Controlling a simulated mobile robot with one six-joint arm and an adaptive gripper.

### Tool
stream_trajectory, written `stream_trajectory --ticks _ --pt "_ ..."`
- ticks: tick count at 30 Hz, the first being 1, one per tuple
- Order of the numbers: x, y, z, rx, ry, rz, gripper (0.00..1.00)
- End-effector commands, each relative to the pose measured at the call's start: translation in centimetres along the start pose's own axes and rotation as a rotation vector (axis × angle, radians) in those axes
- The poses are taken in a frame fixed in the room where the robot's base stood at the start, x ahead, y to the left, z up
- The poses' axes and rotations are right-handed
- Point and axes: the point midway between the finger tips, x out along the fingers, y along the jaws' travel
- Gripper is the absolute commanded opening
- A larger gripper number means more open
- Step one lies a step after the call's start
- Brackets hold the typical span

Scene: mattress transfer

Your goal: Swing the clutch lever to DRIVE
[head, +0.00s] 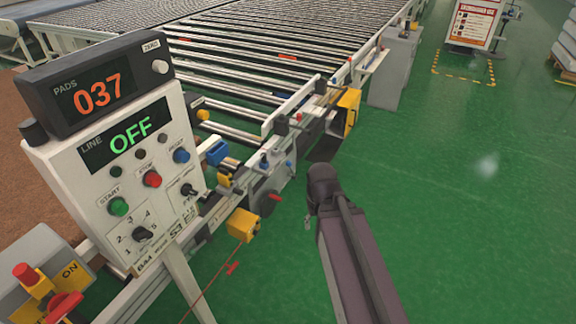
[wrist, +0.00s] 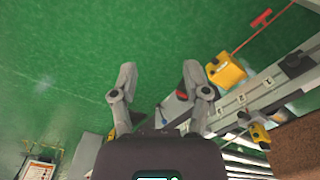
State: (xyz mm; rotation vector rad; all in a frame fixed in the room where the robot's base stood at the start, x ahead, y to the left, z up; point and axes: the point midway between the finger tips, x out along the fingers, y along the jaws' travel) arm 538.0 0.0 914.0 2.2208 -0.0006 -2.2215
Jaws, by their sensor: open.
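A lever with a red grip (head: 275,198) sticks out from a round grey plate (head: 266,206) on the conveyor's side rail; it looks like the clutch lever. No DRIVE marking is readable. A red grip that seems to be the same one shows in the wrist view (wrist: 182,94), beside the right finger, which partly covers the mechanism. My gripper (wrist: 159,84) is open and empty, its two fingers apart over green floor. In the head view my arm reaches up right of the rail; its fingers cannot be made out there.
The control panel (head: 125,170) reads OFF on its line display and 037 on its pads display. A yellow box (head: 243,225) with a red cord hangs below the rail. Another yellow housing (head: 348,112) juts out farther along. Green floor (head: 480,210) on the right is clear.

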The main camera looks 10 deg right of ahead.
Motion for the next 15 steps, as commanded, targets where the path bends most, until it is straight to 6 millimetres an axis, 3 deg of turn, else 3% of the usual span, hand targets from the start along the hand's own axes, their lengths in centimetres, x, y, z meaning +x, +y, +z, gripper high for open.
stream_trajectory --ticks 8,15 --pt "1.4 -0.3 -1.2 0.031 0.012 -0.031 0.81" --pt "4.8 -0.6 -4.8 0.141 0.043 -0.131 0.81"
